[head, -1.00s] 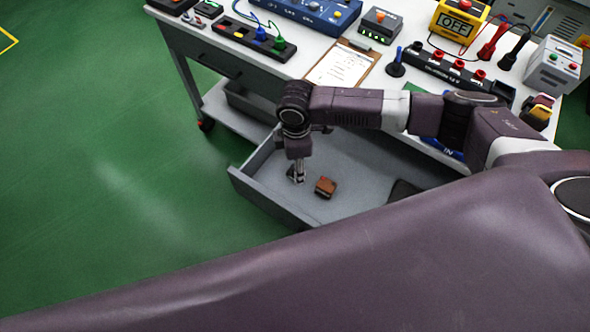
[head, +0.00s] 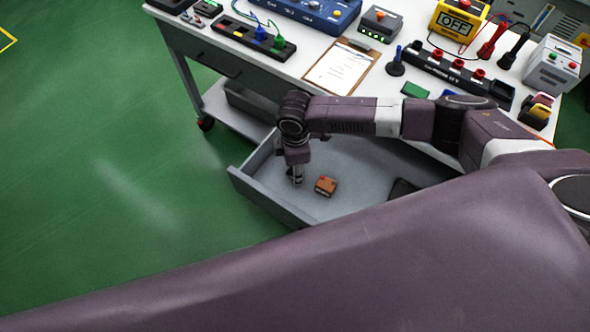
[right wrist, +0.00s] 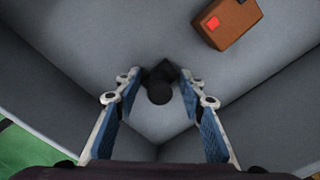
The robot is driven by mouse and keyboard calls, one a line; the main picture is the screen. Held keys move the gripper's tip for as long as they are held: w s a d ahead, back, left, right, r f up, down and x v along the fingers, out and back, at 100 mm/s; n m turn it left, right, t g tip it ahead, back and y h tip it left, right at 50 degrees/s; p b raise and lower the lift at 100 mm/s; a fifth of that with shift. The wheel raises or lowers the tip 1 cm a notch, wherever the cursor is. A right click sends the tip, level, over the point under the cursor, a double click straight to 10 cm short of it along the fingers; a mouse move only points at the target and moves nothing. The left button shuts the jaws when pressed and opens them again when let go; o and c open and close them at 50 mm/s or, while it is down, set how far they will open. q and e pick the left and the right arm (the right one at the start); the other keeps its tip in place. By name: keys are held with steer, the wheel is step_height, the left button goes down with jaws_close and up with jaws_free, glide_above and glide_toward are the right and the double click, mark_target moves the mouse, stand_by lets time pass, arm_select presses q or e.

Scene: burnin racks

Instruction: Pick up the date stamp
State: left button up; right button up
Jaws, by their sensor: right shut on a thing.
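The date stamp (right wrist: 160,92), a small black thing with a round knob and a wider dark foot, shows in the right wrist view between my fingers. My right gripper (right wrist: 160,80) is shut on its knob, with one blue-padded finger on each side. In the head view my right gripper (head: 297,179) points straight down inside the open grey drawer (head: 262,200), near its left end. The stamp is mostly hidden there by the fingers. I cannot tell whether its foot touches the drawer floor. My left gripper is not in view.
A brown block with a red patch (head: 326,186) lies just right of the gripper; it also shows in the right wrist view (right wrist: 228,22). A dark flat thing (head: 402,189) lies further right. Drawer walls stand close by. The bench above holds a clipboard (head: 342,67) and several devices.

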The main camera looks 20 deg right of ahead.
steer(key=shift+r, duration=0.15)
step_height(320, 180, up, 20)
steer(key=shift+b, duration=0.3)
